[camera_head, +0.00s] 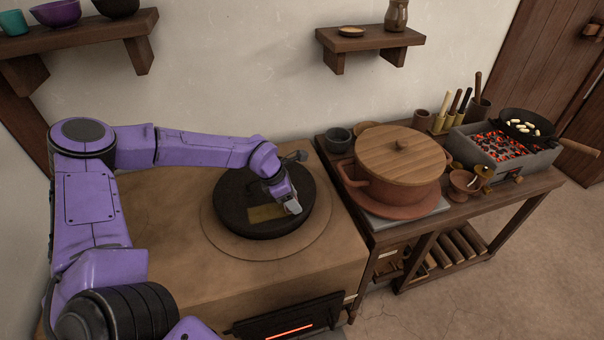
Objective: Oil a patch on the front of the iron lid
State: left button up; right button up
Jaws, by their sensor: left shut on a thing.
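The round black iron lid (232,208) lies on the pale ring on top of the clay stove. A dull yellow-brown rectangular patch (266,213) shows on the front part of the lid. My left gripper (293,208) reaches in from the left, over the lid, with its tip at the right end of the patch. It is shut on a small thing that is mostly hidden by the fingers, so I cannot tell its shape. Whether that thing touches the lid is not clear. Part of the lid's back is hidden behind my left arm. My right gripper is not in view.
A large terracotta pot with a wooden lid (400,155) stands on the table right of the stove. Beyond it are a glowing brazier (505,146) and a pan (526,123). The stove's front opening (290,329) glows. The stove top left of the lid is clear.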

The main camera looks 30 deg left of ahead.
pick_arm(q)
jog(key=shift+w+d, duration=0.25)
notch_tip(320, 180, up, 4)
jog(key=p, duration=0.3)
jog(key=shift+r, duration=0.25)
notch_tip(320, 180, up, 2)
jog(key=shift+p, duration=1.05)
jog(key=shift+r+p, duration=0.7)
jog(key=shift+r, duration=0.2)
